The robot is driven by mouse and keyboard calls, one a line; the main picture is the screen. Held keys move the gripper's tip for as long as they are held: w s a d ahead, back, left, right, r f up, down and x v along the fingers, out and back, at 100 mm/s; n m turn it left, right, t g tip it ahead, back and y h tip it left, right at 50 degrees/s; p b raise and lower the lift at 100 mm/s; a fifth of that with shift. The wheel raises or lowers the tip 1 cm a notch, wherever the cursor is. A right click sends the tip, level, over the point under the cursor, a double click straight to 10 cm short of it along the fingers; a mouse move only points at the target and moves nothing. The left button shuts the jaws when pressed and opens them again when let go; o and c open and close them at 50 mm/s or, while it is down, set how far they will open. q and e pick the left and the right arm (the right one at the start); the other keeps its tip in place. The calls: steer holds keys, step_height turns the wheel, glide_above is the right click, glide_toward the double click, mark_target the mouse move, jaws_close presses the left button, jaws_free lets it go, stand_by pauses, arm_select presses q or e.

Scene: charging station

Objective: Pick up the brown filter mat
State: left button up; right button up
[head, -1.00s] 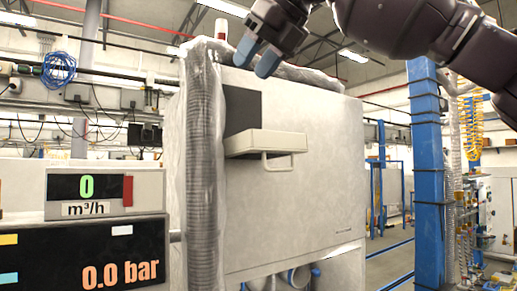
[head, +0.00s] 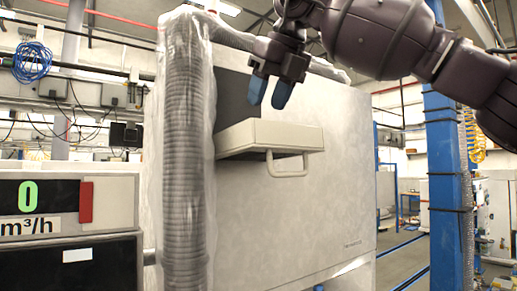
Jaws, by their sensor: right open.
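I see no brown filter mat in the head view. A beige drawer (head: 268,133) with a loop handle (head: 288,165) sticks out of the front of a large white cabinet (head: 325,200). A dark opening (head: 231,95) shows in the cabinet above the drawer. The inside of the drawer is hidden from this height. My right gripper (head: 270,97) points down with its blue fingertips apart and nothing between them. In the picture it is just above the drawer, with a gap between them. My left gripper is not in view.
A ribbed grey hose (head: 187,150) under clear wrap runs up the cabinet's left edge. A display panel (head: 65,205) reading 0 m³/h stands at the left. A blue post (head: 447,190) stands at the right. The space in front of the drawer looks free.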

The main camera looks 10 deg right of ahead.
steer(key=x, duration=0.2)
steer(key=shift+w+f, duration=0.15)
steer(key=shift+w, duration=0.15)
steer(key=x, duration=0.3)
steer(key=d+p+x, duration=0.1)
steer(key=shift+a+f, duration=0.1)
steer(key=shift+f, duration=0.3)
steer(key=shift+a+f, duration=0.15)
steer(key=shift+f, duration=0.1)
steer(key=shift+c, duration=0.3)
jaws_close()
